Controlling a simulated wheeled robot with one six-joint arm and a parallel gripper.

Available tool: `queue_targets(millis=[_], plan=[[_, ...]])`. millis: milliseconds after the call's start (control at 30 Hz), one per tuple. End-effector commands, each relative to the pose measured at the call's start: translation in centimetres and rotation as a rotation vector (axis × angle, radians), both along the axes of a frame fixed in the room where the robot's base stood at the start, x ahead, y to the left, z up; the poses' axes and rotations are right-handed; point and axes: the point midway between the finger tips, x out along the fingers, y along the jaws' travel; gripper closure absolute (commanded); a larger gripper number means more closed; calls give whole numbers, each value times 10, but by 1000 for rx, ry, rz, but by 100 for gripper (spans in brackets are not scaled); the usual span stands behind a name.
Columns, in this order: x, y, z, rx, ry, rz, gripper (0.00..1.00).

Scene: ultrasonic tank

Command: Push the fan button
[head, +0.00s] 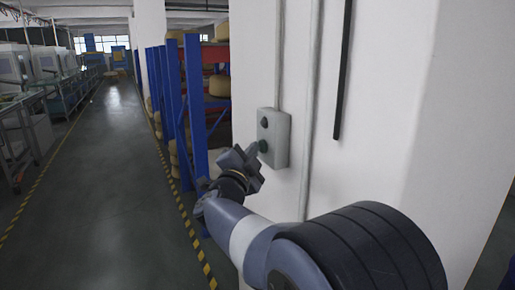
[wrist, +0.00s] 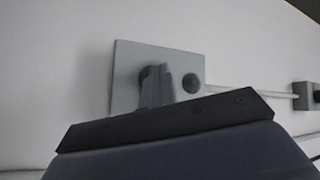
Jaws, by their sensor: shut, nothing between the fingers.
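A grey control box (head: 281,128) is fixed to the white wall, with two round buttons on its face. The upper button (head: 265,122) is dark and the lower button (head: 263,146) is greenish. Neither button's label can be read. My gripper (head: 256,147) is shut and empty, with its tip at or very near the lower button; I cannot tell whether it touches. In the wrist view, the shut fingers (wrist: 163,84) partly cover one dark button (wrist: 145,76) on the box (wrist: 125,85). The other button (wrist: 191,84) shows clear to the right.
Conduits (head: 312,100) run along the wall, beside a black vertical bar (head: 343,70). Blue shelving (head: 193,105) with several round items stands left of the wall. In the wrist view, another small box (wrist: 303,96) is at right. The aisle floor (head: 105,180) is clear.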

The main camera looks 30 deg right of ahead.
Motion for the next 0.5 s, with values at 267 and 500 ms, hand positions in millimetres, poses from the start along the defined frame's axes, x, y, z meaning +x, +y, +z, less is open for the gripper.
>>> queue_targets(millis=[267, 500], plan=[[-1, 1, 0, 1, -1, -2, 100], [0, 22, 1, 1, -2, 3, 100]])
